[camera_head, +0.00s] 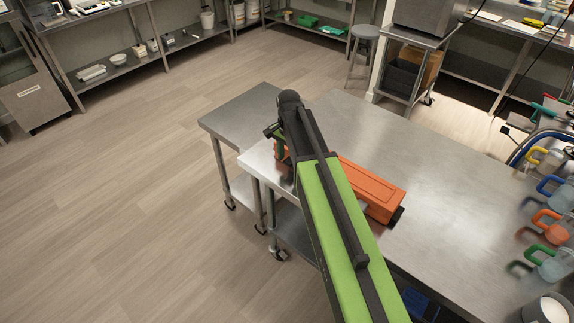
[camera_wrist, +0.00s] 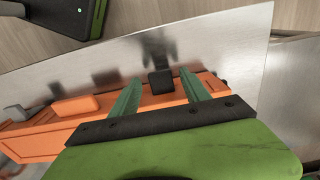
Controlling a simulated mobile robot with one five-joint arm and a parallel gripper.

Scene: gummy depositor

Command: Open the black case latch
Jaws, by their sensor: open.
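An orange case (camera_head: 372,186) lies on the steel table, partly hidden behind my arm in the head view. In the wrist view the case (camera_wrist: 62,133) runs across the left and middle. A small black latch (camera_wrist: 160,83) stands on its edge, between the two green fingers of my gripper (camera_wrist: 160,79). The fingers are open, one on each side of the latch, with gaps; I cannot tell how deep they reach around it. A grey latch (camera_wrist: 15,113) and an orange block (camera_wrist: 75,107) show along the same edge, further left.
The steel table (camera_head: 440,150) is clear behind and right of the case. Cups with coloured handles (camera_head: 548,225) stand at its right edge. A smaller steel table (camera_head: 240,115) adjoins at the left.

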